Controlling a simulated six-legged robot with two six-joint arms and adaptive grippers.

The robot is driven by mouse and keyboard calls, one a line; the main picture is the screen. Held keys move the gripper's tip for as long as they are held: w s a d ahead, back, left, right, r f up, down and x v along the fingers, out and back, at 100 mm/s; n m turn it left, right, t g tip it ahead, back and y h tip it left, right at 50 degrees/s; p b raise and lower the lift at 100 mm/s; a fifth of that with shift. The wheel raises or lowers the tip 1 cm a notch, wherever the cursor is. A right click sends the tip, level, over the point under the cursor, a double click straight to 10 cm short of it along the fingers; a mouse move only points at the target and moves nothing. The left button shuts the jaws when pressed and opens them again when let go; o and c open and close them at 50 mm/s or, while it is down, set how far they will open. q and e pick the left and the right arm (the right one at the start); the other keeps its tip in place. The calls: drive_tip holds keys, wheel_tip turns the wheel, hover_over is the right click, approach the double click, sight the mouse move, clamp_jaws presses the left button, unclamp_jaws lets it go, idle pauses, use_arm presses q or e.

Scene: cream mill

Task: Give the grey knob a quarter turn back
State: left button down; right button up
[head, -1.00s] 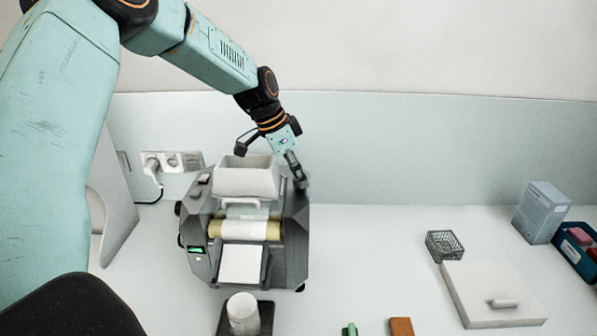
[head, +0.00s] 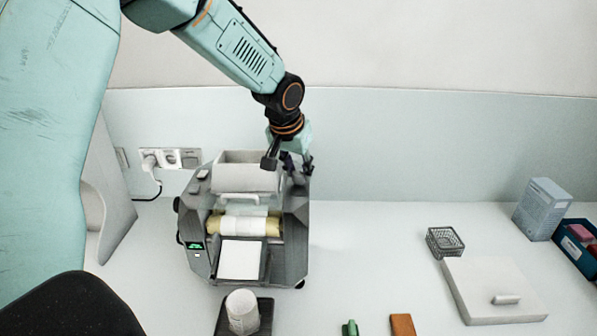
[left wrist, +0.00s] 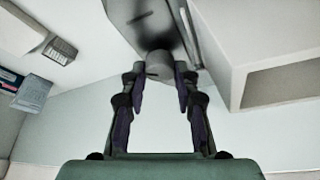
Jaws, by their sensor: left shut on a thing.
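The grey knob (left wrist: 159,64) is a short round cylinder on the mill's body, seen in the left wrist view between my fingertips. My left gripper (left wrist: 160,82) is shut on it, one finger on each side. In the head view the left gripper (head: 297,172) reaches down to the upper right shoulder of the dark grey mill (head: 294,240), and the knob there is hidden or too small to make out. The mill has a white hopper (head: 245,178) on top, pale rollers in front and a lit green display (head: 195,246). My right gripper is not in view.
A white cup (head: 242,311) stands on a dark base in front of the mill. A wall socket (head: 170,158) with a plug is behind left. At right are a wire basket (head: 445,241), a white slab (head: 490,285), a box (head: 541,210) and a blue tray (head: 574,262).

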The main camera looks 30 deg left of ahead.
use_arm(q)
drive_tip(key=n+b, duration=0.1)
drive_tip(key=n+y+b, duration=0.1)
drive_tip(key=n+b, duration=0.1)
drive_tip(key=shift+d+f+n, duration=0.15)
drive_tip(key=shift+f+n, duration=0.15)
drive_tip(key=shift+s+n+g+y+b, duration=0.1)
drive_tip(key=shift+n+g+y+b, duration=0.55)
drive_tip(key=shift+n+b, duration=0.75)
drive_tip(key=shift+n, duration=0.3)
drive_tip(key=c, duration=1.4)
unclamp_jaws()
drive_tip(key=o, duration=0.4)
drive_tip(key=shift+d+r, duration=0.15)
drive_tip(key=shift+r, duration=0.15)
